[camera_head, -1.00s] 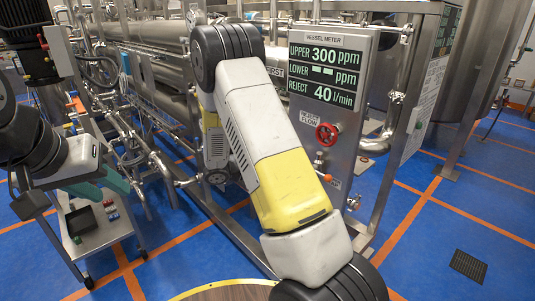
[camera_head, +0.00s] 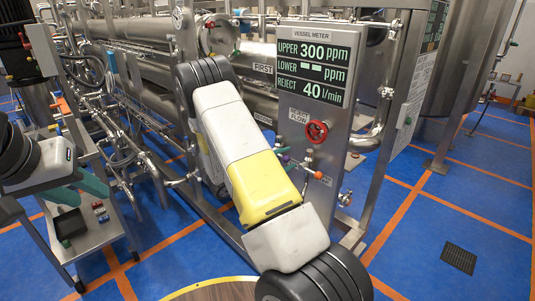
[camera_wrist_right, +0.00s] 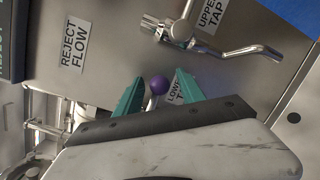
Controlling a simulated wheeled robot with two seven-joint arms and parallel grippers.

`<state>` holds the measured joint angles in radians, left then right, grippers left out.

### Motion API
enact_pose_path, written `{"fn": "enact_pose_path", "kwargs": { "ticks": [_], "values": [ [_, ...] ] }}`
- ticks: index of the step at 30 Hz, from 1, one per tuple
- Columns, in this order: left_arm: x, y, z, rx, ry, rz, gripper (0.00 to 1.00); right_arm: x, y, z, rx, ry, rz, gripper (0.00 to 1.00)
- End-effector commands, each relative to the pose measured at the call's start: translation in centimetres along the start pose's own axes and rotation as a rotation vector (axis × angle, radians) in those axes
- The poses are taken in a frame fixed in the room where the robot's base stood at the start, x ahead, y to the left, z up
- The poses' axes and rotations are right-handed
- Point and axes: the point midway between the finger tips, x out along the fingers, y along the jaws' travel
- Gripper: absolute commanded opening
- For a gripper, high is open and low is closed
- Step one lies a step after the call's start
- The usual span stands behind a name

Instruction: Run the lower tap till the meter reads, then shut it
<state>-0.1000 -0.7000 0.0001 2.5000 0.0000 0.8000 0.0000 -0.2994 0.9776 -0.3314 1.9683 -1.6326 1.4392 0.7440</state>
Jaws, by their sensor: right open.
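The vessel meter (camera_head: 312,73) reads upper 300 ppm, lower dashes, reject 40 l/min. The purple ball end (camera_wrist_right: 159,85) of a tap shows in the right wrist view by a partly hidden "LOWER TAP" label (camera_wrist_right: 177,93). My right gripper (camera_wrist_right: 160,88) is open, with one teal finger on each side of the ball. I cannot tell whether the fingers touch it.
A red handwheel (camera_head: 317,131) sits on the panel beneath the meter. The "UPPER TAP" label (camera_wrist_right: 209,15) and a bent metal spout (camera_wrist_right: 240,50) are near my right gripper. Steel pipes (camera_head: 145,65) run behind my arm. The cart (camera_head: 95,232) holds a black tray (camera_head: 70,223). Blue floor is open at right.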

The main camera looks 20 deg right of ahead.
Motion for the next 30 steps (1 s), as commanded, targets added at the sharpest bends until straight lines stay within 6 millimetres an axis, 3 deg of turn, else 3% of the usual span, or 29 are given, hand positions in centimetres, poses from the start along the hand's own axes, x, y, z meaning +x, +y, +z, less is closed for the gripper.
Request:
{"fn": "enact_pose_path", "kwargs": {
  "ticks": [7,14,30],
  "values": [
    [0.0,0.0,0.0,0.0,0.0,0.0,0.36,0.09,0.02,0.0,0.001,0.0,0.0,0.46],
    [0.0,0.0,0.0,0.0,0.0,0.0,0.36,0.08,-0.02,0.0,0.0,0.0,-0.001,0.01],
    [0.0,0.0,0.0,0.0,0.0,0.0,0.36,0.03,-0.22,-0.01,-0.004,0.001,-0.004,0.0]
  ]
}}
